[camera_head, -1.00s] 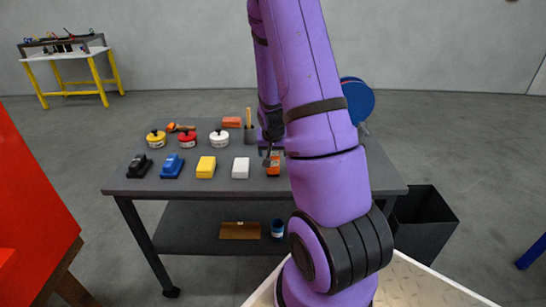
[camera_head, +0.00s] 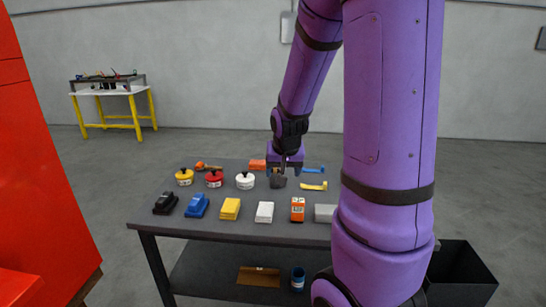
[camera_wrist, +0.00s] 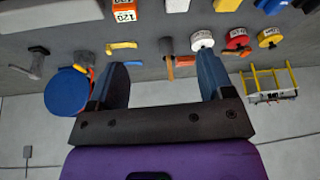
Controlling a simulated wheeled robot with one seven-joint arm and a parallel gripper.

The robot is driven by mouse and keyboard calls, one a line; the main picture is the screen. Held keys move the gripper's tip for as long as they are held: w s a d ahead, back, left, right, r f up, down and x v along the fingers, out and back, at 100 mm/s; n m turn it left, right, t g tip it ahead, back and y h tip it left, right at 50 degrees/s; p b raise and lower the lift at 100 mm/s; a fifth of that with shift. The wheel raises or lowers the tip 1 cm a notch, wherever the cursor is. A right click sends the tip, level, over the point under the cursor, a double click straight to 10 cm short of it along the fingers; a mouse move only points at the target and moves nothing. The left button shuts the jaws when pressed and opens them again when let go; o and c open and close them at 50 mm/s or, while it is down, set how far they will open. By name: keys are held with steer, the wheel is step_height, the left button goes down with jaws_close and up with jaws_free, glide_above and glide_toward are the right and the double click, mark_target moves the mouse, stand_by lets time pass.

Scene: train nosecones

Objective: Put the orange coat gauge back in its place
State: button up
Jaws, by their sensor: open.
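The orange gauge (camera_head: 298,209), a small block with a white label, sits on the dark grey table (camera_head: 245,223) in the front row, right of the white block. In the wrist view the orange gauge (camera_wrist: 123,13) shows upside down with "120" on its labels. My gripper (camera_head: 284,174) is open and empty behind the gauge, apart from it and near a dark scraper-like tool (camera_head: 278,181). In the wrist view my gripper (camera_wrist: 163,72) has its fingers wide apart, with a wooden handle (camera_wrist: 170,66) seen in the gap.
The row also has black, blue, yellow (camera_head: 230,209) and white blocks (camera_head: 265,212), and a grey block (camera_head: 324,213) on the right. A black bin (camera_head: 462,275) is at the right.

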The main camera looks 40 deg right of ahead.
steer(key=s+a+r+n+t+y, duration=0.1)
steer(key=s+a+r+n, duration=0.35)
steer(key=a+r, duration=0.75)
steer(key=s+a+r+n+y, duration=0.1)
steer(key=s+a+r+n, duration=0.2)
steer(key=s+a+r, duration=0.2)
steer(key=s+a, duration=0.3)
steer(key=s, duration=0.4)
steer(key=shift+a+r+y, duration=0.3)
steer(key=shift+a, duration=0.1)
steer(key=shift+n, duration=0.25)
